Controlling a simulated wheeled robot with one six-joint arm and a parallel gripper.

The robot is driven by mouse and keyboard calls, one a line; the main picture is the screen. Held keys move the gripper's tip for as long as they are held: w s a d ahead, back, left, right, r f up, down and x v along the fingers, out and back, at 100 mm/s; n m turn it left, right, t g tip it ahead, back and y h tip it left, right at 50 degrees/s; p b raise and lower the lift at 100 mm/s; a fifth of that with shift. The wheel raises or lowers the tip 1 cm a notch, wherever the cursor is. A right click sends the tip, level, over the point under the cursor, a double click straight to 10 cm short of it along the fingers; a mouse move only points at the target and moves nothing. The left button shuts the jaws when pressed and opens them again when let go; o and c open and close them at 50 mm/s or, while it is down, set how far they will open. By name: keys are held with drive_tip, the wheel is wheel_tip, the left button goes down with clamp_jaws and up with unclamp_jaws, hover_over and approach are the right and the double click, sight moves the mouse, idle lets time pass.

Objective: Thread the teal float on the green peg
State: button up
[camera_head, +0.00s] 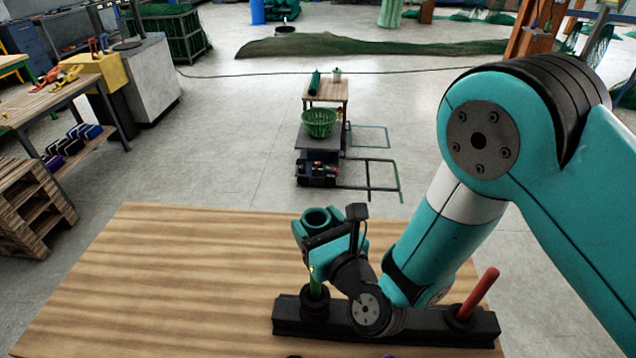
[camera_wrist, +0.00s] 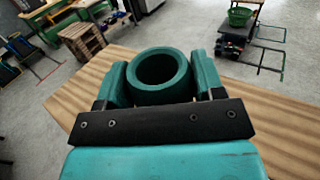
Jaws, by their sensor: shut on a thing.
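The teal float (camera_head: 317,217) is a thick ring with an open hole, held up above the wooden table. In the wrist view the float (camera_wrist: 160,92) sits between both fingers of my gripper (camera_wrist: 160,88), its hole facing up toward the camera. My gripper (camera_head: 318,228) is shut on it. The green peg (camera_head: 316,279) stands in a dark base bar (camera_head: 400,330) below the float and apart from it. My gripper and wrist are close to the peg and cover part of the bar. In the wrist view the peg is not visible.
A red peg (camera_head: 481,291) leans at the right end of the same bar. The wooden table (camera_head: 160,290) is clear to the left. On the floor beyond, a cart carries a green basket (camera_head: 319,122). A workbench (camera_head: 60,95) and pallets (camera_head: 30,205) stand at the left.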

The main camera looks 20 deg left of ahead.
drive_tip(key=shift+a+f+b, duration=0.2)
drive_tip(key=shift+f+b, duration=0.4)
drive_tip(key=shift+f, duration=0.1)
drive_tip(key=shift+f+b, duration=1.2)
drive_tip(key=shift+f, duration=0.6)
wheel_tip(320, 180, down, 6)
drive_tip(key=b, duration=0.6)
drive_tip(key=shift+r, duration=0.25)
drive_tip(key=o, duration=1)
drive_tip(key=shift+b, duration=0.4)
